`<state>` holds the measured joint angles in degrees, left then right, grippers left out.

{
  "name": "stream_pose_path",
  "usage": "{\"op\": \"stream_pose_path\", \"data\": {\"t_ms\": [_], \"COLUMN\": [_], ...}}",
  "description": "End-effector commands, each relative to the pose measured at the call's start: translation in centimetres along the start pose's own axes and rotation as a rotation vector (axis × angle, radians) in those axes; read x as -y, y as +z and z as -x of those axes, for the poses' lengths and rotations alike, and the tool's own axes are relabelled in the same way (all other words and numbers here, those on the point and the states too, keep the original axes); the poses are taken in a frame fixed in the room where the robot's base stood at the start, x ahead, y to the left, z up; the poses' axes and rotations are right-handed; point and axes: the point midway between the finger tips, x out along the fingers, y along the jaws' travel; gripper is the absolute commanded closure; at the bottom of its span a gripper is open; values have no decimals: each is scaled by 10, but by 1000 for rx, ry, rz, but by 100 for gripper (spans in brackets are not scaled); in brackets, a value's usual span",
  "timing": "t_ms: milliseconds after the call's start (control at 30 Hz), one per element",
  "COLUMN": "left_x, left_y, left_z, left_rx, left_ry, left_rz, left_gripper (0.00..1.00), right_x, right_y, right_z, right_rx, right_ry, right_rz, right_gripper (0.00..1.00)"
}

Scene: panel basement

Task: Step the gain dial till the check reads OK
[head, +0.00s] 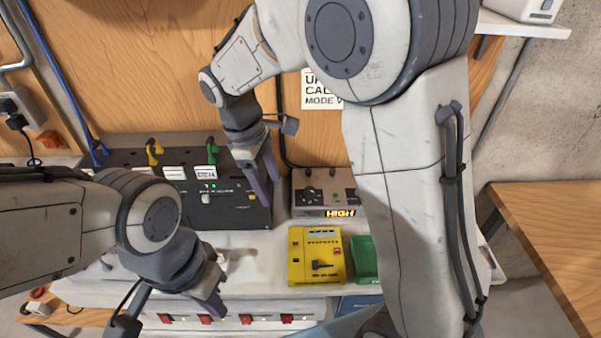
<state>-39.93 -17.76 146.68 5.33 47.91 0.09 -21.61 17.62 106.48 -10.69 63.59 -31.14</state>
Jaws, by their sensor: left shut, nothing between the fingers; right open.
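A grey box (308,181) stands on the bench right of centre in the head view. Its top has several dark knobs, and I cannot tell which is the gain dial. The lit display (341,213) on its front reads HIGH. My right gripper (265,178) is open and empty, pointing down just left of the grey box, in front of the black panel's right end. It appears apart from the knobs. My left gripper (214,302) is shut and empty, low over the front of the bench. My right arm hides what lies right of the box.
A black panel (233,213) with coloured plugs stands at the back left. Red switches (245,319) line the bench front. A wooden table (550,225) is at right.

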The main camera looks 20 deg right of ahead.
Motion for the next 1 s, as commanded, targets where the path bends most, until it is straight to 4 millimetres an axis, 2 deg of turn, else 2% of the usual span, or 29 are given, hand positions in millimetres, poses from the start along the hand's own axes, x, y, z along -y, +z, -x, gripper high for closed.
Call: {"op": "stream_pose_path", "data": {"t_ms": [33,100,200,300,400,533,800,1000], "left_x": [0,0,0,0,-1,-1,-2,-2], "left_y": [0,0,0,0,0,-1,-1,-2], "left_z": [2,4,6,6,8,11,25,32], "left_rx": [0,0,0,0,0,0,0,0], "left_ry": [0,0,0,0,0,0,0,0], "left_rz": [0,0,0,0,0,1,1,1], "left_gripper": [100,100,100,100,100,100,100,100], "right_x": [-27,-59,-94,-115,-124,-125,-124,-125], "right_y": [-2,-2,0,4,6,9,18,22], "right_z": [-8,-17,-29,-38,-45,-58,-107,-134], "right_rx": [38,85,137,171,187,190,190,187], "right_ry": [0,3,2,-2,-5,-6,-8,-5], "right_rz": [29,78,135,171,188,194,194,192], "right_gripper": [32,32,32,32,32,32,32,32]}}
